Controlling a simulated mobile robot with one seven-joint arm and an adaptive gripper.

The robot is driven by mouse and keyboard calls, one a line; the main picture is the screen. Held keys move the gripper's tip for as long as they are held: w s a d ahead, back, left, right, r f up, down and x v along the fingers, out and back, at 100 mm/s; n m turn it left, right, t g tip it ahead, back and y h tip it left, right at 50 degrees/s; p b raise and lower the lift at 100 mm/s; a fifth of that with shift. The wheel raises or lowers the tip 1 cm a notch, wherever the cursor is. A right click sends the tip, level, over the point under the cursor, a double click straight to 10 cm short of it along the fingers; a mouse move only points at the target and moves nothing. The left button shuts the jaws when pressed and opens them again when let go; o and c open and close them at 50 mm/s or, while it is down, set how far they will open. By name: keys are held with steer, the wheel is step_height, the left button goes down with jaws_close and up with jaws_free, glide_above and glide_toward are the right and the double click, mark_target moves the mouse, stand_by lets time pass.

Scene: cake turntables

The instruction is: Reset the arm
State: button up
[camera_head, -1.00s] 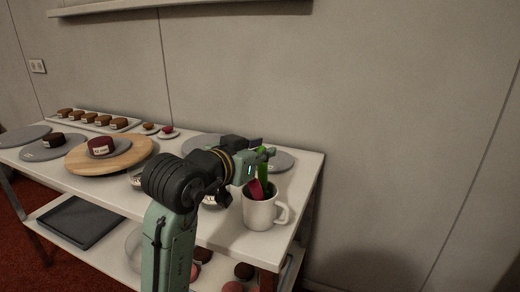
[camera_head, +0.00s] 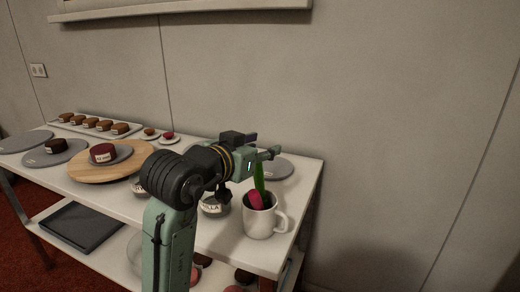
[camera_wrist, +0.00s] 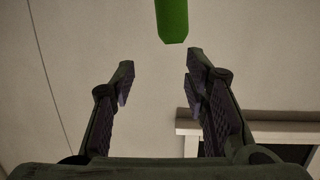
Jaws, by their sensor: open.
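My gripper (camera_head: 262,145) is above the right end of the table, in front of the wall. In the wrist view my gripper (camera_wrist: 158,88) has its two fingers spread apart with nothing between them. The green handle (camera_wrist: 172,20) of a utensil shows beyond the fingertips at the top. In the head view the green utensil (camera_head: 259,177) stands in a white mug (camera_head: 259,221), next to a red-pink utensil (camera_head: 255,199). The mug stands upright near the table's front right corner. My gripper is just above the green utensil's top in the picture.
A white table (camera_head: 306,187) carries a wooden turntable (camera_head: 92,172) with a dark red cake (camera_head: 103,153), grey discs, and a tray (camera_head: 137,131) of several small cakes at the back. A bowl (camera_head: 214,206) is near my arm. A dark tray (camera_head: 80,226) lies on the lower shelf. The right side is free.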

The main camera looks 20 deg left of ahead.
step_height(320, 180, up, 7)
steer(key=p, duration=0.5)
steer(key=shift+f, duration=0.15)
